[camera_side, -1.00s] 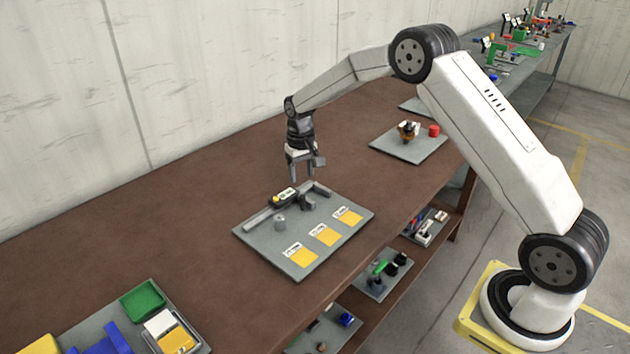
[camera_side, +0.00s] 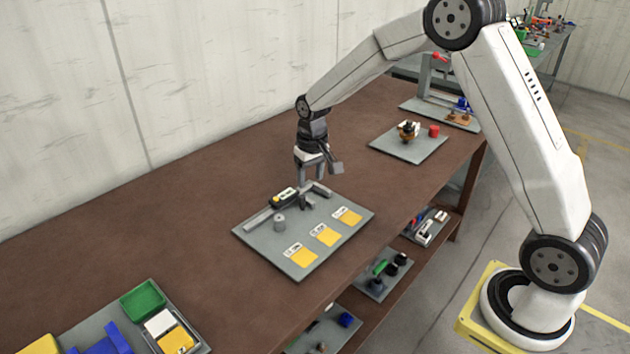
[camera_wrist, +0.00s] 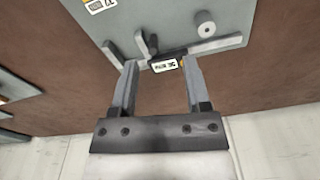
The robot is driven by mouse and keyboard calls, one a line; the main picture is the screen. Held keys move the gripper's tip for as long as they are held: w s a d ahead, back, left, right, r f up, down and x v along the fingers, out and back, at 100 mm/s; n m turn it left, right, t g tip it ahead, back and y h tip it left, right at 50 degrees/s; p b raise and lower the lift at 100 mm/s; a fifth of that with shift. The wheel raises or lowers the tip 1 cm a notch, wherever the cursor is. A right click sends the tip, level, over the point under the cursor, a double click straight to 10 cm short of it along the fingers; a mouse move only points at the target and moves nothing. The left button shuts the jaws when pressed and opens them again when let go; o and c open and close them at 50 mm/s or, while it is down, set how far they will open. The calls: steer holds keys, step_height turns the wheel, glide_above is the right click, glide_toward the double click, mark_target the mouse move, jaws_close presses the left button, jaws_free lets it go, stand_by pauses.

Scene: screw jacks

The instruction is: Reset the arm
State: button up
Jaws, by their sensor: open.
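My gripper (camera_side: 311,176) is open and empty, with its fingers pointing down above the back edge of a grey board (camera_side: 262,245). In the wrist view its two fingers (camera_wrist: 160,70) stand wide apart, with a small white label (camera_wrist: 164,65) on the board's fixture seen between their tips. Nothing is held between them. The board bears a grey bar fixture (camera_side: 262,219), a dark block with a yellow and white top (camera_side: 285,197), a small grey cylinder (camera_side: 279,221) and three yellow squares with white labels, one of them in the middle (camera_side: 326,236).
A green tray (camera_side: 143,299) and blue part (camera_side: 104,341) are at front left. The brown tabletop (camera_side: 150,220) is clear at left.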

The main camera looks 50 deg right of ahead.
steer(key=s+a+n+t, duration=0.1)
steer(key=s+a, duration=0.1)
steer(key=s, duration=0.8)
steer(key=s+a+r+n, duration=0.1)
steer(key=s+a, duration=0.2)
steer(key=s, duration=0.8)
steer(key=shift+a+r+t, duration=0.15)
steer(key=shift+r+t, duration=0.1)
steer(key=shift+t, duration=0.15)
